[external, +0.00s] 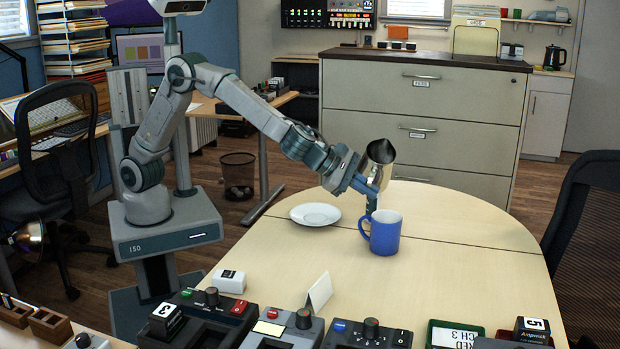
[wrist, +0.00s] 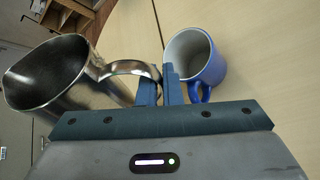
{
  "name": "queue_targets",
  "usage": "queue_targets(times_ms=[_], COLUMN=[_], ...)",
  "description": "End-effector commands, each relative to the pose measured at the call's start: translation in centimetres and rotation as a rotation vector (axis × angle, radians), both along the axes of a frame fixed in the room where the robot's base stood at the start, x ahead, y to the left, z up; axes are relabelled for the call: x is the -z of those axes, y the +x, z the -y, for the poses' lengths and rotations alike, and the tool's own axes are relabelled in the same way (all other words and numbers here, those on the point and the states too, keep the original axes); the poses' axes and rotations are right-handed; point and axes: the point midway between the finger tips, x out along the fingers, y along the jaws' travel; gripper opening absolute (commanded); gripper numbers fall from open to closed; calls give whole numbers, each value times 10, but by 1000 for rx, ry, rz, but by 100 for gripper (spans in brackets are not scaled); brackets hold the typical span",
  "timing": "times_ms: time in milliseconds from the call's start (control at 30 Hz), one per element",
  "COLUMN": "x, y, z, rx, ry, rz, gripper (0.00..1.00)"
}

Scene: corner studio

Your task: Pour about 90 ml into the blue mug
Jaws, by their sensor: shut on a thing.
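The blue mug (external: 384,233) stands upright on the table, its handle toward the left in the external view. In the wrist view the mug (wrist: 209,66) shows a pale inside, with no liquid that I can make out. My gripper (external: 372,190) is shut on the handle of a shiny metal pitcher (external: 381,163) and holds it above the table, just behind and above the mug. In the wrist view my gripper (wrist: 160,88) has the handle between its fingers, and the pitcher (wrist: 62,78) lies left of the mug. The pitcher's contents are hidden.
A white saucer (external: 315,214) lies on the table (external: 450,262) left of the mug. Control boxes (external: 282,328) and a folded white card (external: 318,292) line the near edge. The table right of the mug is clear. A drawer cabinet (external: 440,110) stands behind.

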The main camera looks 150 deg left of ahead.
Motion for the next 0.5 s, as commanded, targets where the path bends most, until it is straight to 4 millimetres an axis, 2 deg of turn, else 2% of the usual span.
queue_targets(times_ms=[267,300,500], x=[-39,-35,-41], y=[-10,-10,-14], z=[-5,-5,-8], rx=[-6,-6,-7], ry=[-76,-86,-121], rz=[250,274,387], gripper=[0,0,0])
